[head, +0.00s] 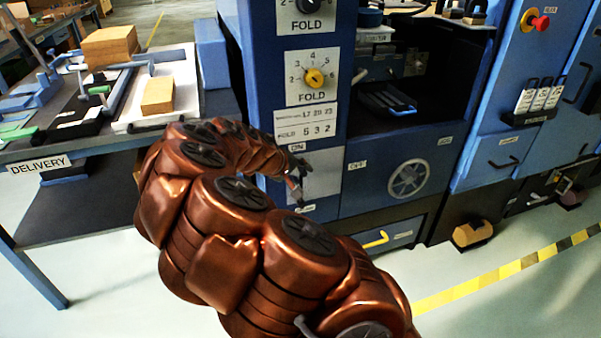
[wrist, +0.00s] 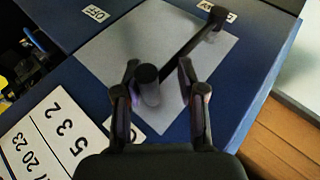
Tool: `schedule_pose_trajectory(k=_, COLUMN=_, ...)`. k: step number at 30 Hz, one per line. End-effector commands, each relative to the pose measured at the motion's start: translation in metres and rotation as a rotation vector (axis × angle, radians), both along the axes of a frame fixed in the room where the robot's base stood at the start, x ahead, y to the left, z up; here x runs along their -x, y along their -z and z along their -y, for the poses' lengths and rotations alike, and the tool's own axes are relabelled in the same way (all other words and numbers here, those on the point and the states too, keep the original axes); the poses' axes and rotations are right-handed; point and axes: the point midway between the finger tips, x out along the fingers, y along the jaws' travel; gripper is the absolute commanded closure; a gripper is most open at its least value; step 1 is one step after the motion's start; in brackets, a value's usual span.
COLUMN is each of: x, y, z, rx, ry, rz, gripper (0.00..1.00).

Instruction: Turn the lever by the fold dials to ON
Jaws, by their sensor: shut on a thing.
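The lever is a dark bar (wrist: 185,52) in front of a pale grey plate (wrist: 115,48). It runs diagonally from an end (wrist: 217,13) beside a partly covered label to a round dark knob (wrist: 148,82) nearer the fold card. In the wrist view my gripper (wrist: 157,72) has a finger on each side of the knob and is shut on it. In the head view my gripper (head: 297,194) is at the plate (head: 322,172), below the ON label (head: 297,147); my arm hides part of this area. An OFF label (head: 357,165) is on the panel to the right.
Fold dials (head: 315,78) and a number card (head: 306,122) are above the plate. A handwheel (head: 408,179) is on the panel to the right. The delivery table (head: 50,150) with boxes stands left. A yellow handle (head: 376,239) sits low down.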

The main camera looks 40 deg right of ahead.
Motion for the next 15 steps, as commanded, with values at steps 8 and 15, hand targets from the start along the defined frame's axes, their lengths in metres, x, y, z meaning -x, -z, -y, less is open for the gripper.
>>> schedule_pose_trajectory(k=8, x=-0.0004, y=0.009, z=-0.0058, rx=-0.015, ry=0.001, rz=-0.006, gripper=0.57)
schedule_pose_trajectory(k=15, x=-0.0002, y=0.0054, z=-0.0029, rx=-0.012, ry=0.004, rz=-0.001, gripper=0.32)
